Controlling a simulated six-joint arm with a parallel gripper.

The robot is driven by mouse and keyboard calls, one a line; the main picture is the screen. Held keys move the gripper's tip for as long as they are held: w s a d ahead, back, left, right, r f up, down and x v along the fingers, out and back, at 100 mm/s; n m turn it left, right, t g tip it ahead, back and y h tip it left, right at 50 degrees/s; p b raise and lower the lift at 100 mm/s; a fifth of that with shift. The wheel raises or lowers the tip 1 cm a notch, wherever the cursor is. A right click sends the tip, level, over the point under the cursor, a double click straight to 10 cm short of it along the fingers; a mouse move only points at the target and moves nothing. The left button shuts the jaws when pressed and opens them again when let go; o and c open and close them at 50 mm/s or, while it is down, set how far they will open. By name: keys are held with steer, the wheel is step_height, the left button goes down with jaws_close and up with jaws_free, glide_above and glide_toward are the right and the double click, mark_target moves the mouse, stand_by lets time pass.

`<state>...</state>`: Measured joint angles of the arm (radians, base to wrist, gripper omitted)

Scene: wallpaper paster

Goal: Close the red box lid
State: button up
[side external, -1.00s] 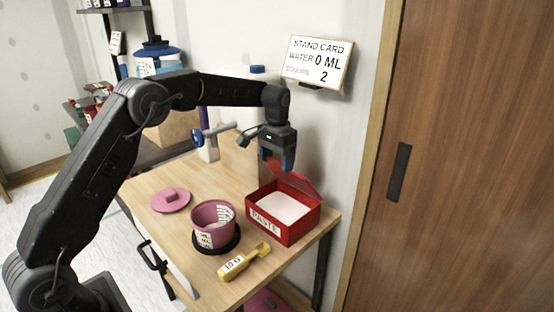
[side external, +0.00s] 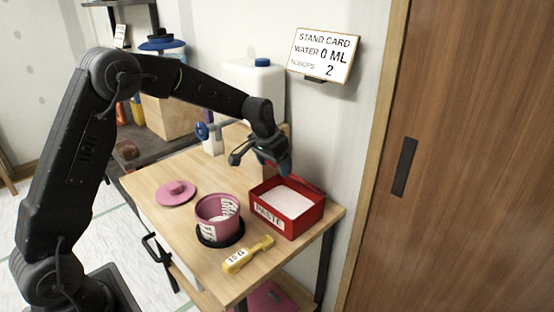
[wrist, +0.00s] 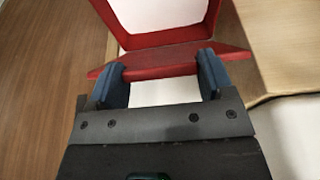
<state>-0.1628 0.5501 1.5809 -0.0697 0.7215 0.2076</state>
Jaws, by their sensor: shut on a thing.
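The red box (side external: 287,224) labelled PASTE stands at the table's right back, open, with white contents inside. Its red lid (side external: 305,185) is at the box's back edge, partly hidden by my gripper. My gripper (side external: 284,171) is at the box's back left, pointing down. In the wrist view, my gripper (wrist: 163,80) has its two blue fingers at either side of the red lid (wrist: 160,60), shut on it. The box rim (wrist: 165,39) shows just beyond the lid.
A pink pot (side external: 210,232) with white contents stands on a black ring left of the box. A yellow scoop (side external: 248,254) lies in front. A pink pot lid (side external: 176,194) lies at left. A wall card (side external: 322,56) hangs above; a white jug (side external: 252,85) stands behind.

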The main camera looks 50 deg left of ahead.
steer(key=shift+t, duration=0.6)
steer(key=s+f, duration=0.1)
steer(key=f, duration=0.1)
steer(key=s+f, duration=0.2)
steer(key=f, duration=0.1)
steer(key=s+f, duration=0.2)
steer(key=f, duration=0.1)
steer(key=shift+s+f, duration=0.1)
steer(key=shift+f, duration=0.05)
steer(key=shift+s+f, duration=0.25)
steer(key=shift+f, duration=0.7)
steer(key=o, duration=1.3)
steer(key=shift+w+r, duration=0.1)
steer(key=shift+w, duration=0.05)
steer(key=v, duration=1.3)
steer(key=shift+s+r, duration=0.2)
steer(key=shift+r, duration=0.15)
